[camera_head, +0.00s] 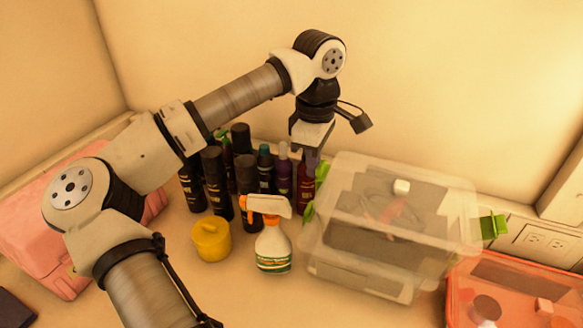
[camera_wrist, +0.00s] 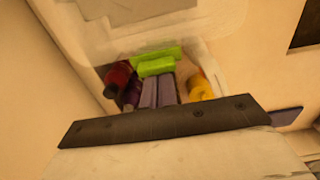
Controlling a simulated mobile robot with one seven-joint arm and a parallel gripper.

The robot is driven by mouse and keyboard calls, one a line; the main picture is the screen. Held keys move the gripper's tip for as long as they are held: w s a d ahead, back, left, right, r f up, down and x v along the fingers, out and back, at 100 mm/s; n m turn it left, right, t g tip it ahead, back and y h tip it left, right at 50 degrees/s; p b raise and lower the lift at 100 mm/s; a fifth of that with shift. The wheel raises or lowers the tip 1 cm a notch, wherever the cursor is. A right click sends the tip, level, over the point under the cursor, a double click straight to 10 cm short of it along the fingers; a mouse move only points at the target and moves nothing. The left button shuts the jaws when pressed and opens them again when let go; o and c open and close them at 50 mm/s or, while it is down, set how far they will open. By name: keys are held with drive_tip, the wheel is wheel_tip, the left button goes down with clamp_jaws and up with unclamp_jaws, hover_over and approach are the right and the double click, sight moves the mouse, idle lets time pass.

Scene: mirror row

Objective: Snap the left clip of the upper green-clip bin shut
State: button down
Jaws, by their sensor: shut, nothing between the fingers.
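The clear bin with green clips (camera_head: 385,245) stands on the counter right of centre; it also shows at the top of the wrist view (camera_wrist: 205,20). Its left clip (camera_head: 320,172) is green and shows beside my fingers; in the wrist view this clip (camera_wrist: 157,67) lies just beyond my fingertips. I cannot tell whether it is open or touched. Another green piece (camera_head: 309,212) shows lower on the same side. The right clip (camera_head: 493,227) sticks outward. My gripper (camera_head: 311,172) points down at the bin's left side, its fingers (camera_wrist: 159,80) together and empty.
Dark bottles (camera_head: 215,180), a spray bottle (camera_head: 273,248) and a yellow pot (camera_head: 211,240) crowd the space left of the bin. A red bottle (camera_wrist: 118,78) is close to my fingers. An orange bin (camera_head: 462,290) stands at right, a pink box (camera_head: 30,240) at left.

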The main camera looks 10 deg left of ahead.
drive_tip(key=shift+d, duration=0.2)
drive_tip(key=shift+r, duration=0.1)
drive_tip(key=r+p, duration=0.2)
drive_tip(key=a+r+p, duration=0.1)
drive_tip(key=r+p, duration=0.1)
drive_tip(key=r, duration=0.1)
drive_tip(key=shift+r, duration=0.35)
drive_tip(key=shift+f, duration=0.1)
idle(0.6)
